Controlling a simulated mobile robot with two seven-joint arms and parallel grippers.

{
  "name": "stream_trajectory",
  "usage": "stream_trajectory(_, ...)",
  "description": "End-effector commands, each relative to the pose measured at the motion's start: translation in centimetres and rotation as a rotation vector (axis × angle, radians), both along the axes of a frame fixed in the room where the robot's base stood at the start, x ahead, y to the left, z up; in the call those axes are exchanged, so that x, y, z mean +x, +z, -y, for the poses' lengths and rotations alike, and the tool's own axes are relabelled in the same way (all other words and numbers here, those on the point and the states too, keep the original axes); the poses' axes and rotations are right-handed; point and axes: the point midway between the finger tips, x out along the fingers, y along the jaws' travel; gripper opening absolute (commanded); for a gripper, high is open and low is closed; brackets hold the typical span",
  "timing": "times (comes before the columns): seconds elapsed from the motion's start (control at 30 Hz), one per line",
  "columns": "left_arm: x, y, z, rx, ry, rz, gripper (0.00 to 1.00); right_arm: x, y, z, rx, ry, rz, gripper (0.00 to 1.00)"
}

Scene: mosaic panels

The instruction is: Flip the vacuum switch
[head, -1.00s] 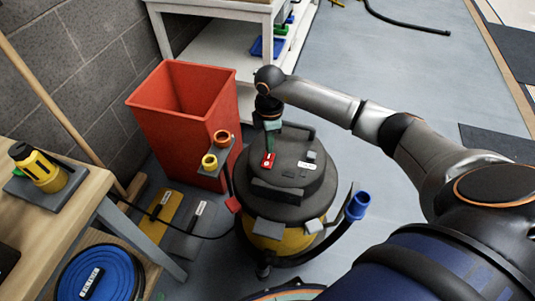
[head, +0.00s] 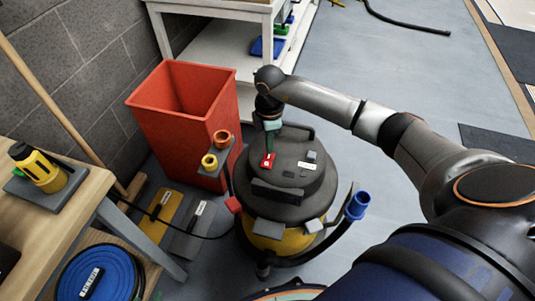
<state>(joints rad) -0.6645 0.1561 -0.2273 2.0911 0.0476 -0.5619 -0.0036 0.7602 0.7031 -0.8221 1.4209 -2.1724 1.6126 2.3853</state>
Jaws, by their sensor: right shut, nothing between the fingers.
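The vacuum (head: 295,205) stands on the floor in the middle of the head view, with a black lid and a yellow drum. Its red switch (head: 268,160) with a white mark sits on the top of the lid, left of centre. My right gripper (head: 270,145) points down from above, shut and empty, with its tips at or just above the far side of the switch. I cannot tell whether they touch it. My left gripper is not in view.
A red bin (head: 185,115) stands behind and left of the vacuum. A wooden table (head: 65,225) with a yellow tool (head: 42,167) is at left. A blue reel (head: 100,275) lies below it. A blue hose end (head: 358,205) sticks up at right. Open floor lies farther right.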

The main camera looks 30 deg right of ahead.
Motion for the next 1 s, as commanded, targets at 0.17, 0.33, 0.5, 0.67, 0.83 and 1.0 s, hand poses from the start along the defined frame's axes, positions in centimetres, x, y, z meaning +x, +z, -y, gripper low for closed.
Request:
stream_trajectory(0.17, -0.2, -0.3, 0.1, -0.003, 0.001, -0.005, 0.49, 0.0, -0.3, 0.0, 0.0, 0.0, 0.0, 0.0)
stream_trajectory(0.33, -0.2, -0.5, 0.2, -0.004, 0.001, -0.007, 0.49, 0.0, -0.5, 0.0, 0.0, 0.0, 0.0, 0.0)
stream_trajectory(0.5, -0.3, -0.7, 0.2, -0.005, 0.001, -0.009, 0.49, 0.0, -0.8, 0.0, 0.0, 0.0, 0.0, 0.0)
stream_trajectory(0.67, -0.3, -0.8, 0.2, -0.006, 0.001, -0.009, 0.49, 0.0, -1.0, 0.0, 0.0, 0.0, 0.0, 0.0)
stream_trajectory(0.83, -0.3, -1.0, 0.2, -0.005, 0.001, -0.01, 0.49, 0.0, -1.3, 0.0, 0.0, 0.001, 0.0, 0.0)
stream_trajectory(1.0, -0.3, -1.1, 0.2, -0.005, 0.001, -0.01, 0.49, 0.0, -1.5, 0.0, 0.0, 0.001, 0.0, 0.0)
